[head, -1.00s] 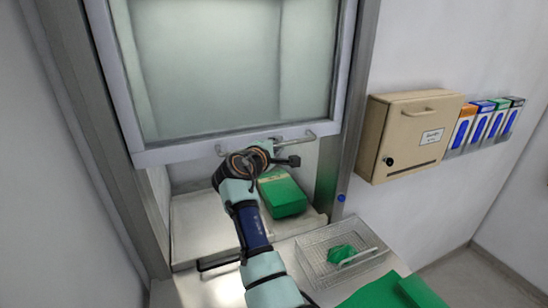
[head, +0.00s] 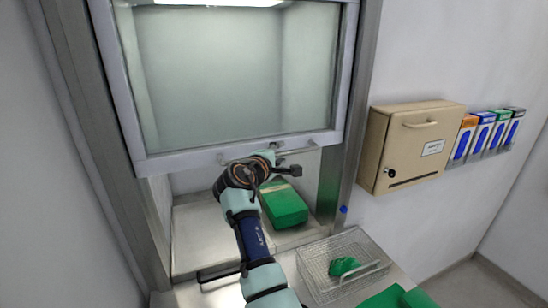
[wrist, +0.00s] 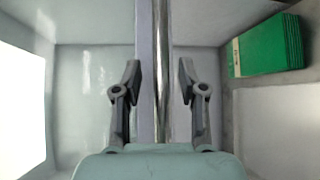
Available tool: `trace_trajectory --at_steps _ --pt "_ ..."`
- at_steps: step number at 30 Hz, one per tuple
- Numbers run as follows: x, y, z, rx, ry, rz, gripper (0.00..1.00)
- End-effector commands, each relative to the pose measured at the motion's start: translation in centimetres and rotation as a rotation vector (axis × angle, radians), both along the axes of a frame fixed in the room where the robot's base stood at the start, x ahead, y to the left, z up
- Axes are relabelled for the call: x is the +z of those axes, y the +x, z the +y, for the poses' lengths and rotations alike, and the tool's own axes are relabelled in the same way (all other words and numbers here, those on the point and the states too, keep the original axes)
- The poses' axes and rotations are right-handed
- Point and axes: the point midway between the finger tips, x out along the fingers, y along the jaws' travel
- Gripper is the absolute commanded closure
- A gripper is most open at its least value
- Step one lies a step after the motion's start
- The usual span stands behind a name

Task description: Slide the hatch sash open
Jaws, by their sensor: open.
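The hatch sash (head: 236,155) is a glass pane in a pale grey frame, raised partway, with an open gap below its bottom rail. A metal handle bar (head: 302,150) runs along that rail, partly hidden by my arm. My gripper (wrist: 158,78) is at the handle. In the wrist view its two fingers are apart, one on each side of the shiny handle bar (wrist: 164,40). The bar appears to lie between the fingers with space on both sides. I cannot tell how deep it sits between them.
A green box (head: 286,206) stands on the hatch floor below the sash and also shows in the wrist view (wrist: 268,46). A wire basket (head: 318,262) with a green item is at the front right. A beige wall box (head: 408,150) and glove boxes (head: 486,136) hang at right.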

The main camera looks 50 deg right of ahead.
Motion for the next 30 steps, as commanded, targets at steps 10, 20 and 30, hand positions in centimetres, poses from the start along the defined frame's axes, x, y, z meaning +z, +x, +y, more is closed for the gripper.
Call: trace_trajectory --at_steps 10,20,30 --pt "0.7 -1.5 5.8 0.004 0.0 -0.004 0.59" --pt "1.6 -3.0 11.1 0.001 -0.001 0.0 0.59" --pt "1.6 -3.1 11.3 0.001 0.0 0.0 0.59"
